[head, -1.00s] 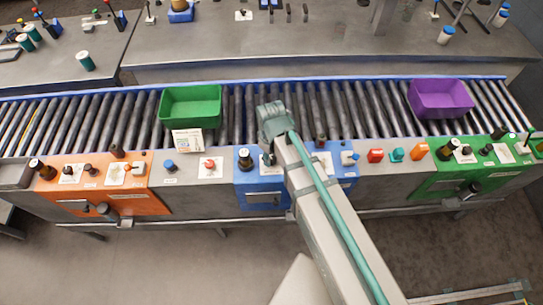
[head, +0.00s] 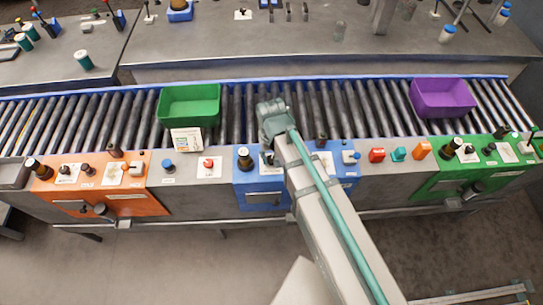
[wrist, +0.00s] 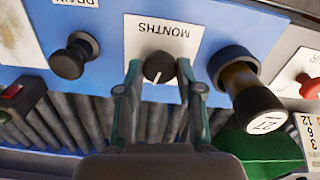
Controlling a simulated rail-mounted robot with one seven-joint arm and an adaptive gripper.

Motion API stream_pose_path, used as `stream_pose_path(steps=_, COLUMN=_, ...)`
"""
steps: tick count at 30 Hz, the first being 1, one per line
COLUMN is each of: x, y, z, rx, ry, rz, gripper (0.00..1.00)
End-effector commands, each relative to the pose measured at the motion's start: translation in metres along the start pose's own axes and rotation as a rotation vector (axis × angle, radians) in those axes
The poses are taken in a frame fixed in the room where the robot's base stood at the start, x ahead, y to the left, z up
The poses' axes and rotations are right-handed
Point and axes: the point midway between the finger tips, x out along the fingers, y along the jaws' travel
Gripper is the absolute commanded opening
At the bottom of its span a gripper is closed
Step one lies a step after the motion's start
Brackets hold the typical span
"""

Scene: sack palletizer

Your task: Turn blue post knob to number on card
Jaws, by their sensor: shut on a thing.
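The blue post (head: 243,190) is a blue panel in front of the roller conveyor. In the wrist view its black round knob (wrist: 159,67) sits on a white plate marked MONTHS, with a pale pointer line on its face. My gripper (wrist: 158,70) has one finger on each side of this knob and is shut on it. In the head view my arm covers the knob and the fingers. A white card (head: 187,140) leans at the front of the green bin (head: 190,105). Part of it shows at the wrist view's right edge (wrist: 309,132), with numbers including 3, 6 and 12.
A black knob marked DRAIN (wrist: 70,60) and a tall black-capped control (wrist: 257,103) showing 27 flank the MONTHS knob. A purple bin (head: 443,97) stands on the conveyor at the right. Orange (head: 130,204) and green (head: 425,187) panels stand on either side.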

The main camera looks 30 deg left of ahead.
Motion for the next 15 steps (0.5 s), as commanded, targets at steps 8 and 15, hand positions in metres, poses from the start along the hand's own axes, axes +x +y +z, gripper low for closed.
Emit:
stream_pose_path(steps=8, x=-0.0002, y=0.0002, z=-0.0001, rx=0.077, ry=0.0, rz=0.0, gripper=0.02)
stream_pose_path(steps=15, x=-0.0004, y=0.0001, z=-0.0001, rx=0.087, ry=0.0, rz=0.0, gripper=0.02)
